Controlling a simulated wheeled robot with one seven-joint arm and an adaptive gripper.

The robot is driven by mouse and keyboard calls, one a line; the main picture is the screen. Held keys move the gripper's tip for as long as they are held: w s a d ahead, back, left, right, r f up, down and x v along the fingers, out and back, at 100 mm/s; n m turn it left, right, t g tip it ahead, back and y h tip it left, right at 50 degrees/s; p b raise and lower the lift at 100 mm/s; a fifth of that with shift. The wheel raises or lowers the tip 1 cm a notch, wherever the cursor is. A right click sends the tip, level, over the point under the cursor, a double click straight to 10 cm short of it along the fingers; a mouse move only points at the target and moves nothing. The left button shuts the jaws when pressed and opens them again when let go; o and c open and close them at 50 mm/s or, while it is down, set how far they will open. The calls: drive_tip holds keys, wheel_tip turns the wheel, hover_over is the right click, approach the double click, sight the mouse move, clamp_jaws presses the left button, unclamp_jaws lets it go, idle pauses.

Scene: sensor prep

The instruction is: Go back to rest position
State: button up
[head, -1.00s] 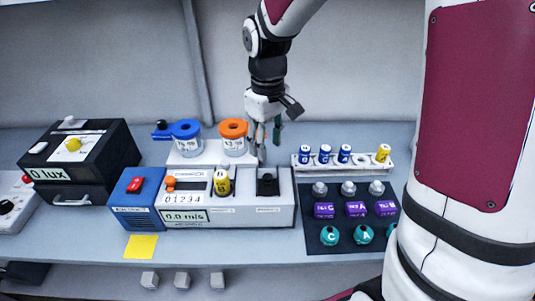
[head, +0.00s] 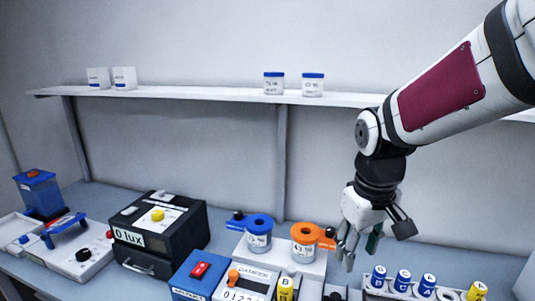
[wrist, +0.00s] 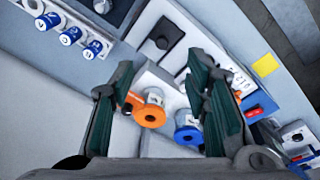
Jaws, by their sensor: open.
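My gripper (head: 358,240) is open and empty in the head view. It hangs in the air above the bench, to the right of the orange-topped jar (head: 305,241). In the wrist view its two dark green fingers (wrist: 165,105) are spread apart, with the orange ring (wrist: 149,115) and the blue ring (wrist: 188,134) of the two jars showing between and below them. Nothing is held. My arm reaches in from the upper right of the head view.
A rack (head: 450,293) of blue-capped and yellow vials stands right of the gripper. The black lux box (head: 160,232), blue box (head: 197,274) and counter unit stand left. A shelf (head: 215,94) with several white containers runs above. The wall space between shelf and bench is clear.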

drive_tip(key=s+r+m+t, duration=0.2)
drive_tip(key=s+r, duration=0.1)
drive_tip(key=s, duration=0.4)
drive_tip(key=s+d+r+m+t, duration=0.1)
drive_tip(key=s+r+m+t, duration=0.1)
drive_tip(key=s+r, duration=0.2)
drive_tip(key=s, duration=0.3)
drive_tip(key=shift+s+d+r, duration=0.15)
drive_tip(key=shift+s+r, duration=0.15)
idle(0.8)
